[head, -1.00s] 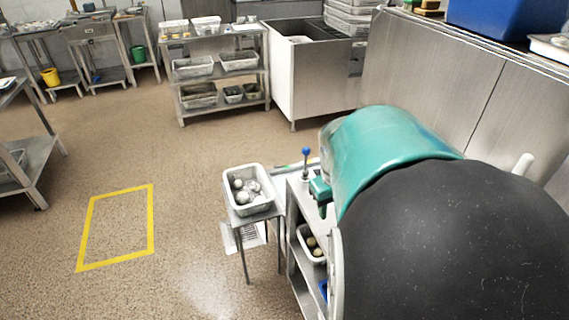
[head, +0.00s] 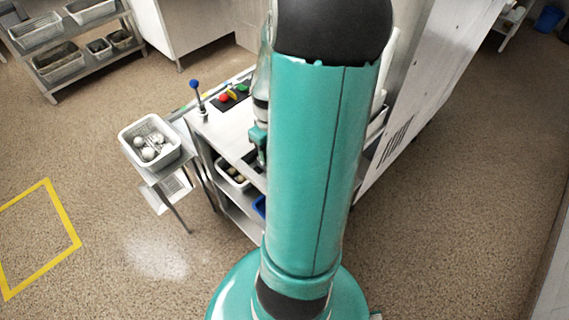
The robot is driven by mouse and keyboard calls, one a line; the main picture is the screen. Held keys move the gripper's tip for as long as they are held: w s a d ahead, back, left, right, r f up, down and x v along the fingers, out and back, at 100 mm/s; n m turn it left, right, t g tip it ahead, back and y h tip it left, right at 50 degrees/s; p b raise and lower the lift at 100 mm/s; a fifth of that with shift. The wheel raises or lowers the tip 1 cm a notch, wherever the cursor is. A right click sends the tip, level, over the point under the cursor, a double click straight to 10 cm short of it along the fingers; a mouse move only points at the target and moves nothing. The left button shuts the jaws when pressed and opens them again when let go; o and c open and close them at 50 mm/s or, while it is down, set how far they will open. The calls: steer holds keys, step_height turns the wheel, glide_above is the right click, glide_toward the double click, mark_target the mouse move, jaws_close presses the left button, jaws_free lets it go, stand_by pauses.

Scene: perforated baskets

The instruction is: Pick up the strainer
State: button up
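A white basket (head: 126,139) with several pale round items in it stands on a small metal side stand (head: 172,170) left of centre. It looks perforated. I cannot tell whether it is the strainer, and no separate strainer can be made out. My teal and black arm fills the middle of the view and hides part of the steel cart behind it. A small teal part, which seems to be my gripper (head: 258,142), shows past the arm's left edge over the cart. It is apart from the basket, and its fingers cannot be made out.
The cart top (head: 214,128) carries a blue-knobbed lever (head: 196,92) and a dark panel with coloured buttons (head: 232,97). A tray (head: 224,172) of round items sits on its lower shelf. Shelves of baskets (head: 58,68) stand at upper left. Floor is clear left and right.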

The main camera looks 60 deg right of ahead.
steer(key=shift+f, duration=3.15)
steer(key=shift+c, duration=0.5)
jaws_close()
